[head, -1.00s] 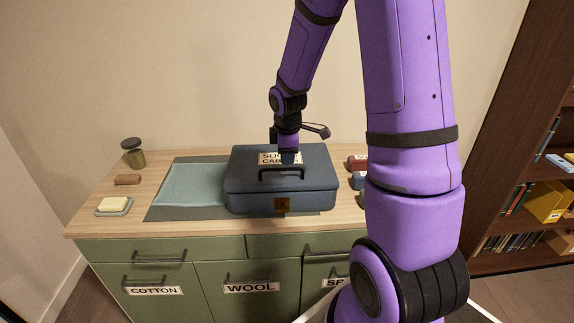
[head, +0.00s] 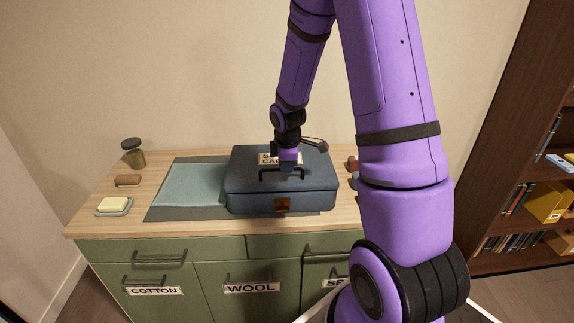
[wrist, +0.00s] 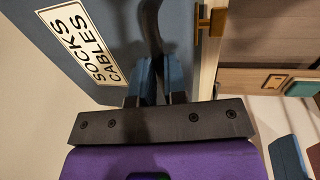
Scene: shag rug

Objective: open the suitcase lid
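The blue suitcase (head: 240,195) stands shut on the counter, its lid down. A white label (head: 268,158) lies on its lid and reads "SOCKS CABLES" in the wrist view (wrist: 85,45). A black handle (head: 262,177) is on the lid near the front, and an orange-brown latch (head: 283,205) is on the front face. My gripper (head: 288,168) is low over the lid at the handle. In the wrist view the dark handle (wrist: 152,35) runs between my two blue fingertips (wrist: 158,75); I cannot tell whether they press on it.
The suitcase stands partly on a grey mat (head: 165,213) on the wooden counter (head: 95,225). A folded teal cloth (head: 195,185), a soap dish (head: 115,211), a brown roll (head: 128,180) and a jar (head: 134,155) are to the left. A red item (head: 352,164) is right of the suitcase, partly hidden by my arm.

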